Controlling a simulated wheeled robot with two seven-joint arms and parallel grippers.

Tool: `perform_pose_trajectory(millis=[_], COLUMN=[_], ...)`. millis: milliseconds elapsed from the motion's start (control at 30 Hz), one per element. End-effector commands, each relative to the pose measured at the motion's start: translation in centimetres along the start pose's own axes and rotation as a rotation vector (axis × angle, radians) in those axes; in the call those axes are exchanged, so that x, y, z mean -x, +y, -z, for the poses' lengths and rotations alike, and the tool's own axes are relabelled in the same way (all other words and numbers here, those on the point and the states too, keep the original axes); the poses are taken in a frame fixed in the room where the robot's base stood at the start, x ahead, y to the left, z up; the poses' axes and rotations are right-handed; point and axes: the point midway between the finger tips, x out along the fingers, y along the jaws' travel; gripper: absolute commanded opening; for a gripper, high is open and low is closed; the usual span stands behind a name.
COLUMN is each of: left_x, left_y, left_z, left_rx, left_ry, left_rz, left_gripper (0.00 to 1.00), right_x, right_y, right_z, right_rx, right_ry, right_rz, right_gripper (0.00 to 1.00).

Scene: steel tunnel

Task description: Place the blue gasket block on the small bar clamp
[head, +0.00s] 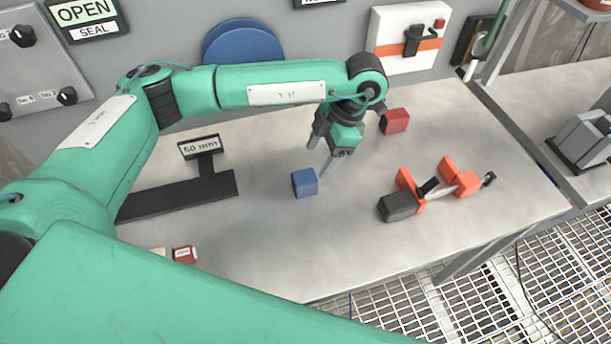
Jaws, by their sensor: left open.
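The blue gasket block (305,183) is a small cube lying on the steel bench top, left of the middle of the bench. The small bar clamp (437,190) is orange and black and lies on the bench to the right of the block. My left gripper (327,162) is open and empty, pointing down above and slightly right of the blue block, apart from it. My right gripper is not in the view.
A red block (396,121) sits behind the gripper. A black stand with a "50 mm" sign (199,147) is at left. A small red-and-white item (184,254) lies near the front left. The bench (330,250) is clear in front of the blue block.

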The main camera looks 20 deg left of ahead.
Motion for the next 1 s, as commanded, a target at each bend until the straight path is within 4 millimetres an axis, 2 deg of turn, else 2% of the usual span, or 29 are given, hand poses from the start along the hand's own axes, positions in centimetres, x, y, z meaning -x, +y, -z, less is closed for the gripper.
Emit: perform_pose_trajectory(millis=[100, 200, 400, 533, 733, 833, 1000], left_x=[-2.4, -3.9, -5.5, -6.7, -9.7, -10.5, -10.8], left_y=[0.0, 0.0, 0.1, 0.3, 0.5, 0.5, 0.6], left_z=[0.1, 0.1, 0.1, 0.2, 0.1, 0.0, 0.0], left_rx=[0.001, 0.001, 0.001, 0.001, 0.0, 0.0, 0.0], left_ry=[0.004, 0.002, 0.001, 0.003, 0.002, 0.001, 0.0], left_rz=[0.003, 0.001, 0.0, 0.002, 0.001, 0.001, -0.001], left_gripper=[0.66, 0.66, 0.66, 0.66, 0.66, 0.66, 0.66], right_x=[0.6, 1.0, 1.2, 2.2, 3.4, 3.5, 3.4], right_y=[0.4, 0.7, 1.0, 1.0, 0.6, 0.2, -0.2], right_z=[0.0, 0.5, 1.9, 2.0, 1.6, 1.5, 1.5], right_rx=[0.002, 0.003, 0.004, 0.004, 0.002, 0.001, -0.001], right_ry=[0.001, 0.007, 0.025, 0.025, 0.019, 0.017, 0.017], right_rz=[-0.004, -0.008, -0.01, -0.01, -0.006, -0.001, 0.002], right_gripper=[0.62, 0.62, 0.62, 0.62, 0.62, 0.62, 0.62])
